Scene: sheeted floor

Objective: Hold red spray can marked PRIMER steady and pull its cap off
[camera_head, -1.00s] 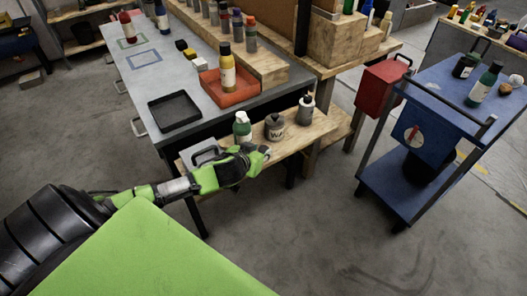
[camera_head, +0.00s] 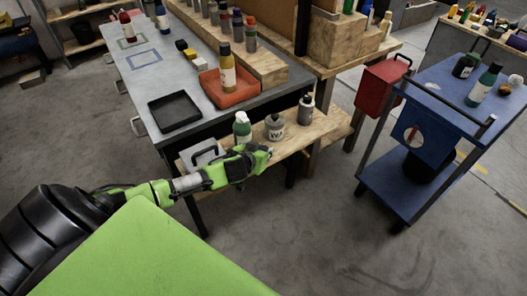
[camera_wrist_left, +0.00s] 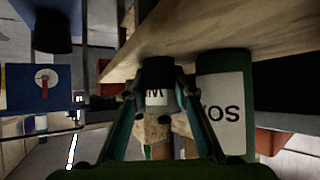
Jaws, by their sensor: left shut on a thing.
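A dark red can or bottle (camera_head: 126,28) with a white band stands at the far left of the grey bench; I cannot read its label or confirm that it is the PRIMER can. My left gripper (camera_head: 268,150) is well away from it, at the front edge of the low wooden shelf. The pot (camera_head: 275,129) stands on the shelf. My right gripper is not in view.
A green bottle (camera_head: 242,130) and a grey can (camera_head: 305,110) stand on the same shelf. A red tray (camera_head: 205,82) with an amber bottle (camera_head: 227,70) and a black tray (camera_head: 174,111) sit on the bench. A blue cart (camera_head: 395,190) stands right; floor between is clear.

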